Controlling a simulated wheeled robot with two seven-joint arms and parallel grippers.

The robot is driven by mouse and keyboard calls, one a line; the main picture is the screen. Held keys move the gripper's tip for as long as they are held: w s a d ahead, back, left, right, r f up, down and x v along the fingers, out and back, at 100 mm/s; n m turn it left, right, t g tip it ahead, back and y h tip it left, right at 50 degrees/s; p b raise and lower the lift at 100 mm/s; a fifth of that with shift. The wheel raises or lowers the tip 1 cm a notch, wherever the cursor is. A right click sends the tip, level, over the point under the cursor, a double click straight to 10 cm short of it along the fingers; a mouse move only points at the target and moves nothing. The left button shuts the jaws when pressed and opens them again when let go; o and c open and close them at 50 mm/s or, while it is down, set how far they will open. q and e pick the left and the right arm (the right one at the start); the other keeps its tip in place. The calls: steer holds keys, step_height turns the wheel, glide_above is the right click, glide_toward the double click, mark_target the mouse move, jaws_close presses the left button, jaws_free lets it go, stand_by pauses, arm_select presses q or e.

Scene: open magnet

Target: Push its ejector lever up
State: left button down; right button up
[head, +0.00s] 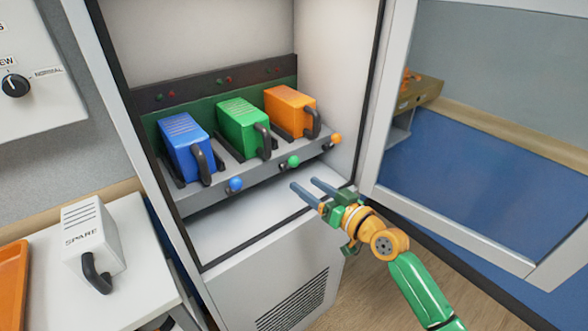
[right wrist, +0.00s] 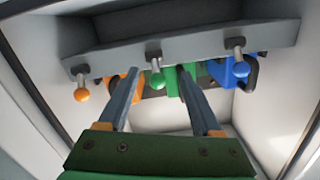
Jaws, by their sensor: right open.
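Three modules, blue (head: 187,147), green (head: 243,128) and orange (head: 290,111), sit in a grey rack in the open cabinet, each with a dark handle. Below them, ball-ended levers stick out of the rack's front edge: blue (head: 235,184), green (head: 293,161) and orange (head: 336,139). My right gripper (head: 308,188) is open and empty, below and in front of the green and orange levers. In the right wrist view the green ball (right wrist: 157,80) appears between my fingers (right wrist: 158,88), the orange ball (right wrist: 82,95) left and the blue ball (right wrist: 241,69) right. Contact is not visible.
The glass cabinet door (head: 480,130) stands open at the right. A white spare module (head: 92,243) stands on a side table (head: 140,255) at the left, beside an orange tray (head: 12,285). The cabinet floor (head: 250,215) below the rack is clear.

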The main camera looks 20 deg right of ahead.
mark_target(297, 160)
steer(key=shift+t, duration=0.6)
steer(key=w+r, duration=0.1)
steer(key=w, duration=0.1)
steer(key=w+a, duration=0.1)
steer(key=w, duration=0.2)
steer(key=w+r, duration=0.1)
steer(key=w, duration=0.1)
steer(key=shift+w+a+r+b, duration=0.15)
steer(key=shift+a+r+b, duration=0.15)
jaws_close()
steer(key=p, duration=0.2)
steer(key=r+g+p, duration=0.1)
steer(key=p, duration=0.2)
steer(key=shift+w+a+r+g, duration=0.15)
steer(key=shift+w+r+g, duration=0.05)
steer(key=shift+r+g, duration=0.1)
steer(key=shift+w+f+h+p, duration=0.15)
steer(key=shift+h+p, duration=0.15)
steer(key=shift+p, duration=0.15)
steer(key=shift+f+g, duration=0.15)
steer(key=shift+g, duration=0.15)
steer(key=shift+f, duration=0.15)
